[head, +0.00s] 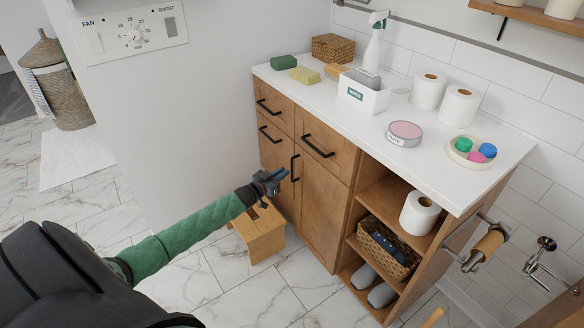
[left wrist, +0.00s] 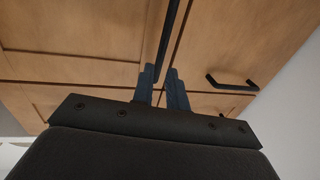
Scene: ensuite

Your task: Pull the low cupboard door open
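The low cupboard door (head: 318,218) is brown wood, closed, in the lower front of the cabinet. A black vertical bar handle (head: 294,168) stands by the seam between the cabinet's left and right columns. My left gripper (head: 276,178) is in front of the cabinet, just left of that handle in the head view. In the left wrist view, its two fingers (left wrist: 164,82) are parted with a narrow gap, and a dark bar (left wrist: 172,35) runs down toward the gap. I cannot tell whether they touch it. My right gripper is out of view.
Drawers with black handles (head: 318,147) are above the door. A small wooden stool (head: 262,236) stands on the floor below my left gripper. Open shelves with a basket (head: 388,250) are at the right. Marble floor (head: 290,290) in front is mostly clear.

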